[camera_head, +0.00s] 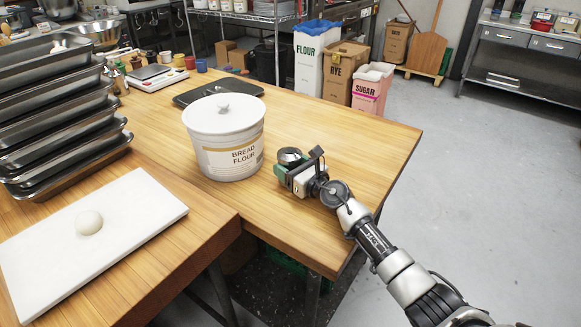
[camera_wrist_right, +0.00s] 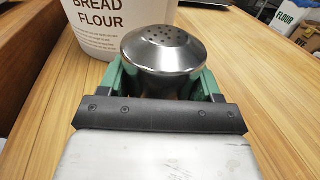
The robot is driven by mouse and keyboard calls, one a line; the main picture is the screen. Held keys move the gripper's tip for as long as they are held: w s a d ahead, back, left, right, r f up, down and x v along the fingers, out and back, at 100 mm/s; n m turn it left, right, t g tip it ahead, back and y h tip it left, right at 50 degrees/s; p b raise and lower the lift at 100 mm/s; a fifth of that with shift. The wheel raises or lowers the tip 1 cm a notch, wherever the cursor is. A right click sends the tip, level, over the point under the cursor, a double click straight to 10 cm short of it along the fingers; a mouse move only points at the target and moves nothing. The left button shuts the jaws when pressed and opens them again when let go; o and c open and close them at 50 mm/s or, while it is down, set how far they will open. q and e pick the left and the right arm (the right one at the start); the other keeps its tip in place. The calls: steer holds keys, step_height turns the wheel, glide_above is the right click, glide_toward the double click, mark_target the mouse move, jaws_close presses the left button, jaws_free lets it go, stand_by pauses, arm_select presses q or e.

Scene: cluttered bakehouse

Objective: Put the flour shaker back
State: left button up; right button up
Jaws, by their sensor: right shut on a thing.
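The flour shaker (camera_wrist_right: 160,48) is a silver metal shaker with a domed, perforated top. In the right wrist view it stands between the green fingers of my right gripper (camera_wrist_right: 162,80), which is shut on it. In the head view the shaker (camera_head: 290,155) shows at the gripper's tip (camera_head: 286,168), over the wooden table to the right of the bread flour tub (camera_head: 226,140). The gripper hides the shaker's lower part, so I cannot tell whether it touches the table. My left gripper is not in view.
A white board (camera_head: 130,228) with a dough ball (camera_head: 89,222) lies at the front left. Stacked metal trays (camera_head: 60,150) stand at the left. A dark tray (camera_head: 190,95) lies behind the tub. The tabletop right of the tub (camera_head: 340,125) is clear up to its edge.

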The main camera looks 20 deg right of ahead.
steer(key=shift+f, duration=0.2)
steer(key=o, duration=1.1)
steer(key=shift+r, duration=0.2)
steer(key=shift+s+d, duration=0.15)
steer(key=shift+s, duration=0.05)
steer(key=p+v, duration=0.1)
steer(key=v, duration=1)
steer(key=shift+s+d+r+p, duration=0.15)
steer(key=shift+s+p, duration=0.1)
steer(key=shift+p, duration=0.15)
